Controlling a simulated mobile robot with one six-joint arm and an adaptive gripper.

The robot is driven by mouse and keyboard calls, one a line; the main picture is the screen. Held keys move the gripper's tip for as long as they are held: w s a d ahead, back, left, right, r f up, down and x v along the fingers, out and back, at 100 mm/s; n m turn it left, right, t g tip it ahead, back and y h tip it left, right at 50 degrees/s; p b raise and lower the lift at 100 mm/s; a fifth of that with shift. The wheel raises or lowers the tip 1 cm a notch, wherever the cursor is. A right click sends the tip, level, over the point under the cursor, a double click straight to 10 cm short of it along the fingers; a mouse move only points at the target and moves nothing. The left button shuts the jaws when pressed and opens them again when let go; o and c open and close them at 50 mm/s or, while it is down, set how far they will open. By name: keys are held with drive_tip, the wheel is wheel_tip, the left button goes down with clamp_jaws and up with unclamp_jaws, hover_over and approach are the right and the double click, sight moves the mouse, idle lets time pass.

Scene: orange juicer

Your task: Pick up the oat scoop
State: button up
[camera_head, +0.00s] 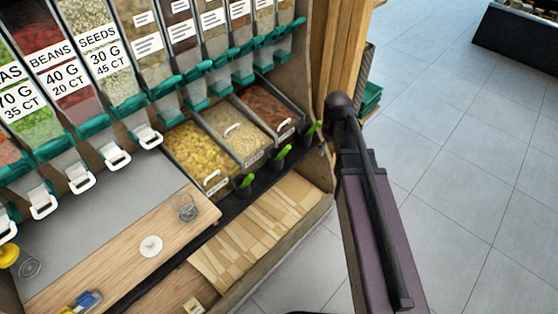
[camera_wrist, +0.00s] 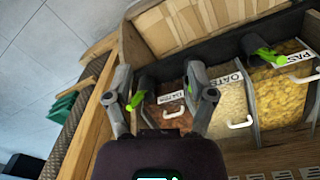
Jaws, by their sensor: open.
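Three green-handled scoops stand in dark holders along the front of the food bins. The oat scoop (camera_head: 277,154) is the middle one, in front of the oats bin (camera_head: 236,130). In the wrist view its green handle (camera_wrist: 190,82) is partly hidden by the right finger. My gripper (camera_wrist: 159,82) is open, with its fingers spread above the scoop row. The dates scoop (camera_wrist: 136,101) shows between the fingers, near the left one. The pasta scoop (camera_wrist: 264,54) stands farther right. I cannot tell whether a finger touches any scoop. The gripper's fingers do not show clearly in the head view.
The pasta bin (camera_head: 203,154) and the dates bin (camera_head: 270,106) flank the oats bin. A wooden side post (camera_head: 343,60) rises beside the row. Dispensers hang above. A glass (camera_head: 185,207) stands on the wooden counter (camera_head: 120,262). Open floor lies to the right.

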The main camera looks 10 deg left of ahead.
sight(287, 148)
drive_tip(key=w+a+f+n+b, duration=0.2)
drive_tip(key=w+a+n, duration=0.5)
drive_tip(key=w+a, duration=0.6)
drive_tip(key=shift+a+f, duration=0.5)
drive_tip(key=shift+a, duration=0.5)
drive_tip(key=shift+f+b, duration=0.1)
drive_tip(key=shift+b, duration=0.2)
drive_tip(key=f+b, duration=0.8)
drive_tip(key=shift+w+d+f, duration=0.15)
drive_tip(key=shift+w+f, duration=0.05)
drive_tip(key=shift+w, duration=0.2)
drive_tip(key=shift+f+b, duration=0.15)
drive_tip(key=shift+b, duration=0.2)
drive_tip(key=shift+w+f+b, duration=0.15)
drive_tip(key=shift+f+b, duration=2.3)
